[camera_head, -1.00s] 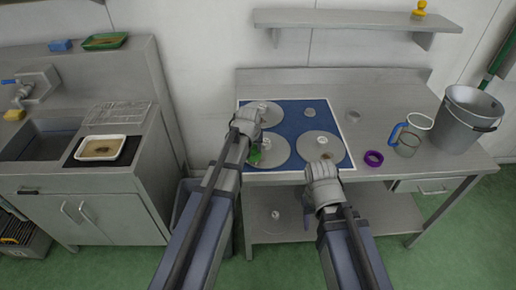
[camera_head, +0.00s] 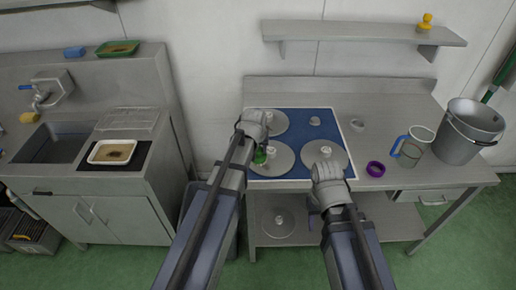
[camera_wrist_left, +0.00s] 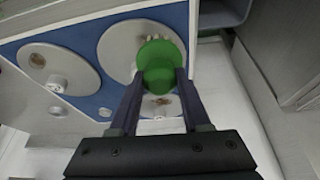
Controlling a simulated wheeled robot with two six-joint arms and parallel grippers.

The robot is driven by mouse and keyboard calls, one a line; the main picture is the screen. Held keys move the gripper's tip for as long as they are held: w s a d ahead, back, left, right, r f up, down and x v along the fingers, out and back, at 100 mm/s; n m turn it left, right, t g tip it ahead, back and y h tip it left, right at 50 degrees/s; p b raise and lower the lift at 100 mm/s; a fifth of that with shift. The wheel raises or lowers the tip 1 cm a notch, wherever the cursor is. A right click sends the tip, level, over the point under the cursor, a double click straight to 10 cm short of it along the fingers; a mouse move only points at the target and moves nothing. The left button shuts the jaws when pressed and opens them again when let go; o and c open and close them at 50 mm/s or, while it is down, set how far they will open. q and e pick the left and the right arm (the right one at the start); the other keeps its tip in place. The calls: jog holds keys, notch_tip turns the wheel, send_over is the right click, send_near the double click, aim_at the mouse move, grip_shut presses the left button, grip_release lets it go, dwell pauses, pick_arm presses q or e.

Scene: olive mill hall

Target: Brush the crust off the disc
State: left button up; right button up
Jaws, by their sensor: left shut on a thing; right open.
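Several round grey discs with pale knobs lie on a blue mat (camera_head: 292,114). My left gripper (camera_wrist_left: 157,88) is shut on a green brush (camera_wrist_left: 160,62). The brush's pale bristles are over the front left disc (camera_wrist_left: 115,45); I cannot tell whether they touch it. In the head view the brush (camera_head: 260,157) is partly behind my gripper. Brown crust (camera_wrist_left: 160,100) shows on the back left disc (camera_wrist_left: 172,108), and a brown patch (camera_wrist_left: 37,60) on the right disc (camera_wrist_left: 75,68). My right gripper (camera_head: 326,166) is open at the right disc's front edge; its fingertips are unclear.
A purple ring (camera_head: 375,169), a clear jug with blue handle (camera_head: 413,150) and a grey bucket (camera_head: 465,135) stand right of the mat. A sink cabinet with a white tray (camera_head: 112,152) stands left. A wall shelf (camera_head: 365,30) hangs behind. Another disc lies on the lower shelf.

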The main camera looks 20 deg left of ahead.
pick_arm(q)
jog(key=shift+r, duration=0.35)
jog(key=p+v, duration=0.3)
jog(key=shift+w+r, duration=0.1)
jog(key=shift+w, duration=0.05)
dwell(0.4)
jog(key=shift+w+a+f+g, duration=0.1)
jog(key=shift+w+f+g, duration=0.15)
jog(key=shift+w, duration=0.25)
jog(key=shift+w+f+g, duration=0.15)
jog(key=shift+w+g, duration=0.15)
jog(key=shift+w, duration=0.15)
jog(key=shift+w+a+f+g, duration=0.1)
jog(key=shift+w+f+g, duration=0.15)
jog(key=shift+w, duration=0.25)
jog(key=shift+w+a+f+g, duration=0.1)
jog(key=shift+w+f+g, duration=0.2)
jog(key=shift+w+g, duration=0.3)
jog(key=shift+s, duration=0.1)
